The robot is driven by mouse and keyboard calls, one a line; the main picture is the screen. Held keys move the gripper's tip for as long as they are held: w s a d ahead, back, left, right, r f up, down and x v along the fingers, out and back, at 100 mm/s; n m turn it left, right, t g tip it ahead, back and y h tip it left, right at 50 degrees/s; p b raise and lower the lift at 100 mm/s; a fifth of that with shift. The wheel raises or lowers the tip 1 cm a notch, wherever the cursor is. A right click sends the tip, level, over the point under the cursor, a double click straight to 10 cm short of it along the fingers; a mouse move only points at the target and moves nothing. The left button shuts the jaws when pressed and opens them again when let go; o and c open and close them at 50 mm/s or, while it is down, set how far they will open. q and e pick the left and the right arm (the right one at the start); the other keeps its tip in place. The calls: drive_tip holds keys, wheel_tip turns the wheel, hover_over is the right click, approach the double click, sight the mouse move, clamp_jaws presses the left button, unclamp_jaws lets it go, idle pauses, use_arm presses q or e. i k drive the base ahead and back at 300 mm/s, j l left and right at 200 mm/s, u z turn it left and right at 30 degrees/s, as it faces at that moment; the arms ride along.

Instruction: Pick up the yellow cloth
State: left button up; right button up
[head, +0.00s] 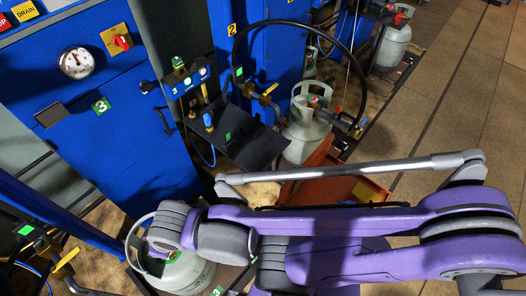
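A small yellow patch (365,192) shows in an orange-red tray (383,196) right of centre in the head view. It may be the yellow cloth, but it is too small and too covered to tell. My purple and grey arm comes in from the right and crosses in front of the tray, hiding part of it. Neither of my gripper's fingertips can be made out, and no left arm shows.
Blue cabinets with a gauge (77,62) stand at the left. Grey gas cylinders stand on the floor, one (306,130) behind the tray and one (187,276) under my arm. A black hose loops by a dark sloped panel (240,140). Brown floor (450,110) at the right is clear.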

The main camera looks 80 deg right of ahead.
sight(361, 193)
drive_tip(key=z, duration=1)
drive_tip(key=j+z, duration=0.1)
drive_tip(key=z, duration=1.4)
drive_tip(key=k+z, duration=0.1)
drive_tip(key=z, duration=1.45)
drive_tip(key=u, duration=2.35)
drive_tip(key=z, duration=2.35)
